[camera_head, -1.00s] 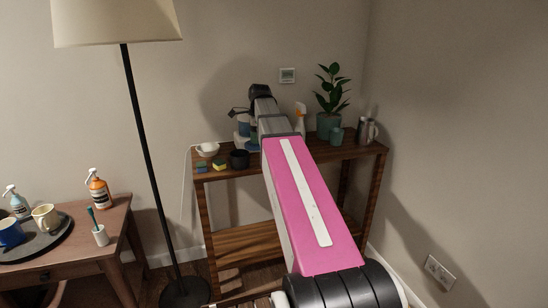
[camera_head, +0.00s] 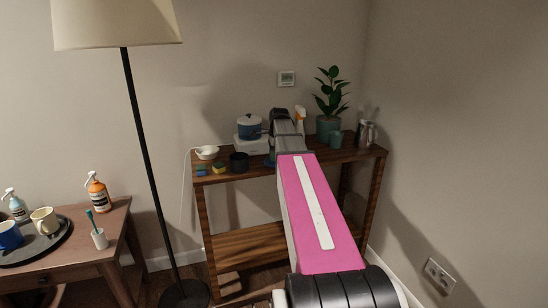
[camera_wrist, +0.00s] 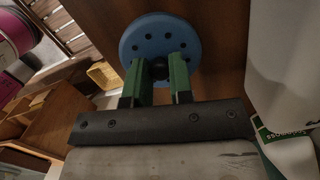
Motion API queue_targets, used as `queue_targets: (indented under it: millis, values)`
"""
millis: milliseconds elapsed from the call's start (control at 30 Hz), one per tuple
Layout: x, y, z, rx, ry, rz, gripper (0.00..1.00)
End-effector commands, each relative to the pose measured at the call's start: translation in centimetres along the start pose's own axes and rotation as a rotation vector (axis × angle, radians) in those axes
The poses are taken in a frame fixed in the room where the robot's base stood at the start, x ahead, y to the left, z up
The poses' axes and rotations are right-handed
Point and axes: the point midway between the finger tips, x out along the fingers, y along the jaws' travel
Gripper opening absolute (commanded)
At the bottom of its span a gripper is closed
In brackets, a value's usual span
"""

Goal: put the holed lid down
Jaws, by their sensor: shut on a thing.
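The holed lid (camera_wrist: 186,31) is a round blue disc with several small dark holes and a dark centre knob, seen in the wrist view. My gripper (camera_wrist: 160,72) has its green fingers shut on that knob. The lid is over or on a brown wooden surface; I cannot tell whether it touches. In the head view my gripper is hidden behind my arm, at the wooden shelf table (camera_head: 350,153). A blue edge, probably the lid, shows left of the arm there.
A dark cup (camera_head: 239,162), a yellow-green sponge (camera_head: 219,168) and a white bowl (camera_head: 207,153) are further left. A spray bottle (camera_head: 300,117) and a plant (camera_head: 329,105) stand behind and right.

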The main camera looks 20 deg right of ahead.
Motion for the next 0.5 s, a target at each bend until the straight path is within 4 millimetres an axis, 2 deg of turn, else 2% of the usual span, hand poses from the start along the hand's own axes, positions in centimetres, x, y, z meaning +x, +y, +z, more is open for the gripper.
queue_targets:
  millis: [400, 433, 500]
  values:
    - [0.76, 0.02, -0.07, 0.000, 0.000, 0.001, 0.00]
    - [0.75, 0.01, -0.07, 0.000, 0.000, 0.000, 0.27]
    - [0.72, 0.01, -0.07, 0.000, 0.000, 0.000, 0.46]
